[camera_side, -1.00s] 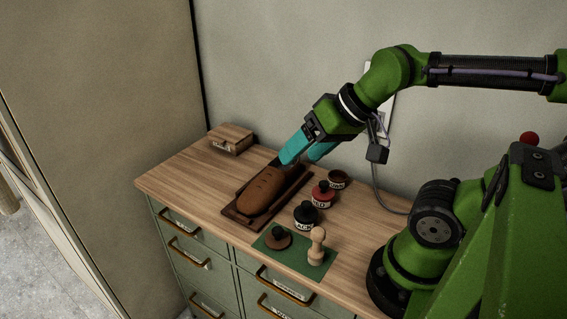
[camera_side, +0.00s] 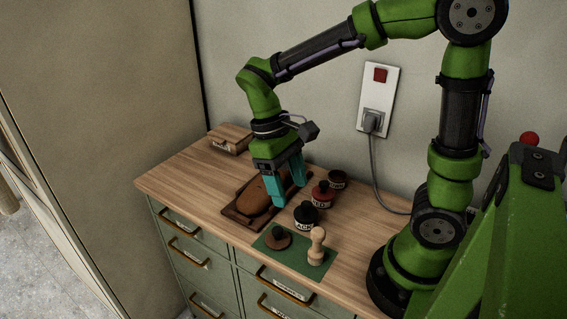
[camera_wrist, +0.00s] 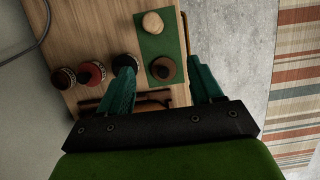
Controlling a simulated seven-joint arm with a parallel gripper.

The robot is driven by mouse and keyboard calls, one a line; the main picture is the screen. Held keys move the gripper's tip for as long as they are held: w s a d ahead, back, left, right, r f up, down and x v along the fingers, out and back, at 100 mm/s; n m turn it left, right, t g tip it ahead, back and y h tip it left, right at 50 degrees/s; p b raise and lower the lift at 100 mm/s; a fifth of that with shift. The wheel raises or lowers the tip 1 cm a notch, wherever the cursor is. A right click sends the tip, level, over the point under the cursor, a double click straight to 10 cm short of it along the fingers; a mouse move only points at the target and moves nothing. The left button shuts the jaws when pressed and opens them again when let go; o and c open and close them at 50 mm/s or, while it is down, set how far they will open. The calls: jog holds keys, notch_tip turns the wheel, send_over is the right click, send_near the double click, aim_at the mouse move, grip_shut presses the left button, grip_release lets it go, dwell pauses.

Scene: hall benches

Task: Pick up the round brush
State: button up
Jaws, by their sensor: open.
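The round brush (camera_side: 278,238), a low dark brown disc with a knob on top, sits on the green mat (camera_side: 259,243) near the bench's front edge. In the wrist view the brush (camera_wrist: 163,69) shows between the two fingertips, beyond them and clear of both. My gripper (camera_side: 287,192) points down with teal fingers apart and empty. In the side view it is above the brown shoe-shaped piece and its tray, behind and above the brush. In the wrist view my gripper (camera_wrist: 162,65) hides part of the tray and of one jar.
A pale wooden knobbed piece (camera_side: 317,247) stands on the mat close to the brush. A black jar (camera_side: 305,216), a red jar (camera_side: 323,195) and a brown jar (camera_side: 338,179) stand behind. The shoe-shaped piece (camera_side: 253,198) lies on a dark tray (camera_side: 238,217). A wooden box (camera_side: 230,139) is at the back left.

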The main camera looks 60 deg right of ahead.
aim_at(312, 230)
jog(key=shift+g, duration=0.5)
jog(key=x, duration=0.5)
jog(key=s+x, duration=0.1)
jog(key=x, duration=0.4)
jog(key=shift+s+d, duration=0.1)
jog(key=shift+s, duration=0.1)
jog(key=x, duration=0.5)
jog(key=shift+s+d+f, duration=0.15)
jog(key=shift+d+f, duration=0.15)
jog(key=c, duration=1.1)
notch_tip(312, 230, up, 10)
jog(key=shift+r, duration=0.1)
